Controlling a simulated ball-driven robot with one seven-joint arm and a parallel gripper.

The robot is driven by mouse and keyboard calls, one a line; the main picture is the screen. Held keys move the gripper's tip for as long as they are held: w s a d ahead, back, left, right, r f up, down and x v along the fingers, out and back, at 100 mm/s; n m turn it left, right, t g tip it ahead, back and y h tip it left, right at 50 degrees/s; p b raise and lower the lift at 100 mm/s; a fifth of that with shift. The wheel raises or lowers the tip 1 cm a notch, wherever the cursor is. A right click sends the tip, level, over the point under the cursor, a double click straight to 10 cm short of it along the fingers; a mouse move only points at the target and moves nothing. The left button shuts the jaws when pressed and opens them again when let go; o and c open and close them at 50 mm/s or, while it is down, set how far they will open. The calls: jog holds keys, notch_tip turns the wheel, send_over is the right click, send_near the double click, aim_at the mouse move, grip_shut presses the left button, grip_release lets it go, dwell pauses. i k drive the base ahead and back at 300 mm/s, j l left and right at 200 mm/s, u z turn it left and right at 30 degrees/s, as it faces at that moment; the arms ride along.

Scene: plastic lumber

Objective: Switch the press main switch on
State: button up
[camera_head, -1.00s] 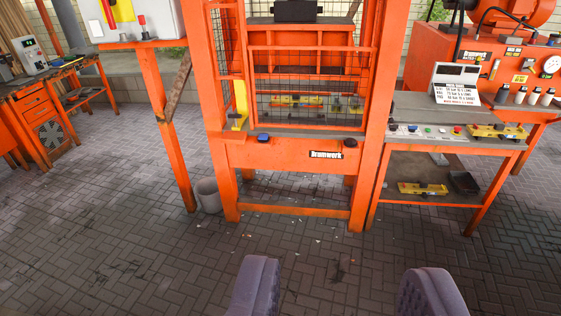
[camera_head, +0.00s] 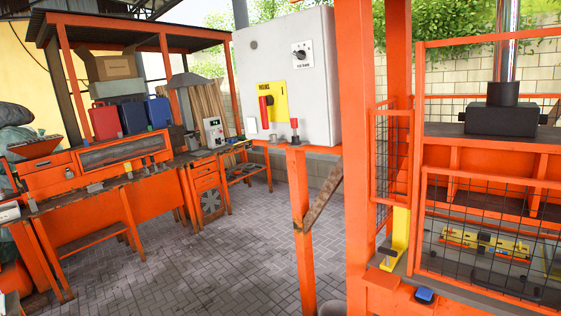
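The press main switch is a red handle (camera_head: 264,110) on a yellow plate (camera_head: 281,100) marked MAINS, with a 1 at its upper right. The handle hangs roughly upright at the left part of the plate. The plate is on the front of a light grey cabinet (camera_head: 318,105), left of the press (camera_head: 425,160). A black rotary knob (camera_head: 300,53) on a white label sits above and right of the plate. My gripper is not in view, so its distance from the switch does not show.
An orange post (camera_head: 303,235) stands under the cabinet, with a red-topped piece (camera_head: 294,130) in front of its lower edge. Orange workbenches (camera_head: 90,205) with cases stand at the left. The paved floor (camera_head: 235,265) between bench and post is clear.

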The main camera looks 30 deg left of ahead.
aim_at(265, 101)
jog(key=i+u, duration=0.35)
jog(key=i+l+u, duration=0.2)
jog(key=u, duration=0.15)
jog(key=i+l+u, duration=0.35)
jog(key=i+j+u, duration=0.1)
jog(key=i, duration=1.3)
jog(key=i+j+u, duration=0.15)
jog(key=i, duration=1.3)
